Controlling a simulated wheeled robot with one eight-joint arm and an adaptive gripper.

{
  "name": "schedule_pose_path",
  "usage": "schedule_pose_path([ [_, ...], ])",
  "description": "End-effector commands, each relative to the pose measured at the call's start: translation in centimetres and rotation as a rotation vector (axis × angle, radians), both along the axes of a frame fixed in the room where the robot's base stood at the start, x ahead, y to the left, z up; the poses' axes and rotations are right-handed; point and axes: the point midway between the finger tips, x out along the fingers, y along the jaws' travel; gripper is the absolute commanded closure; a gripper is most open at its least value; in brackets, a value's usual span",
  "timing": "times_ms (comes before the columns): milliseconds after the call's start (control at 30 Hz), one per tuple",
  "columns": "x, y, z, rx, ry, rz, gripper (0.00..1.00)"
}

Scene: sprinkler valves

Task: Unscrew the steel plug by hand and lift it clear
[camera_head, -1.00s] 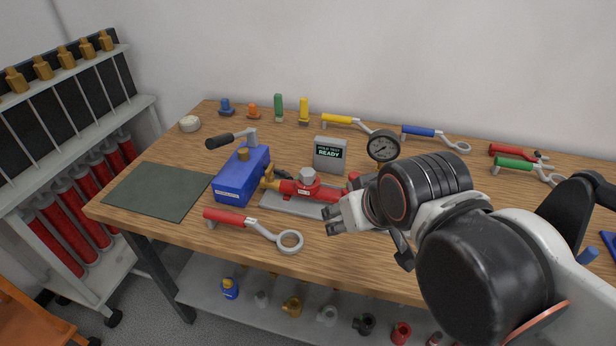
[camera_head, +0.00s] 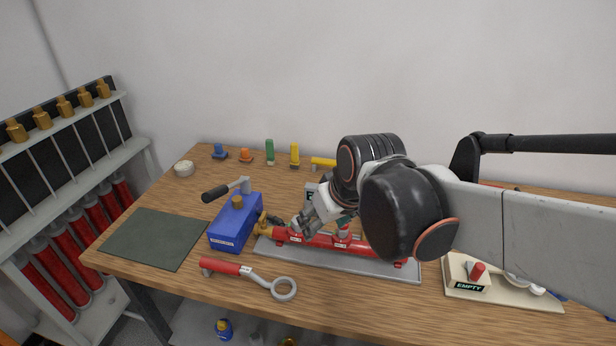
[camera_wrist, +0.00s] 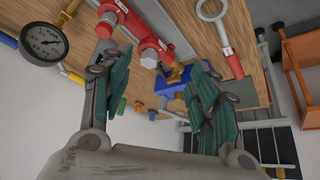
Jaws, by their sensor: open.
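A red pipe assembly (camera_head: 325,243) lies on a grey base plate (camera_head: 375,270) on the bench. My gripper (camera_head: 303,218) is open, its fingertips low over the pipe's left fitting, where they largely hide the steel plug in the head view. In the wrist view, my gripper (camera_wrist: 155,58) has its two green-padded fingers apart, with the red fitting (camera_wrist: 150,45) between them. What looks like the pale plug (camera_wrist: 149,61) shows at the end of that fitting; I cannot tell whether a finger touches it.
A blue pump box (camera_head: 236,225) with a lever stands left of the pipe. A red-handled ring wrench (camera_head: 245,275) lies in front. A pressure gauge (camera_wrist: 45,43) shows in the wrist view. A stand marked EMPTY (camera_head: 500,288) is at right. A dark mat (camera_head: 155,238) is bare.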

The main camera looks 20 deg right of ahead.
Motion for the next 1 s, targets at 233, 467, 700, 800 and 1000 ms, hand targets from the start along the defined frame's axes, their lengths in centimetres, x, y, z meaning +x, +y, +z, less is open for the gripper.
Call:
schedule_pose_path([
  [233, 5.3, -0.6, 1.2, -0.004, 0.061, 0.079, 0.45],
  [467, 8.6, -1.1, 0.4, -0.002, 0.099, 0.141, 0.45],
  [700, 9.6, -1.2, -0.6, -0.002, 0.111, 0.163, 0.45],
  [800, 9.9, -1.1, -1.5, -0.002, 0.111, 0.164, 0.45],
  [1000, 11.1, -0.7, -4.5, -0.002, 0.111, 0.164, 0.45],
])
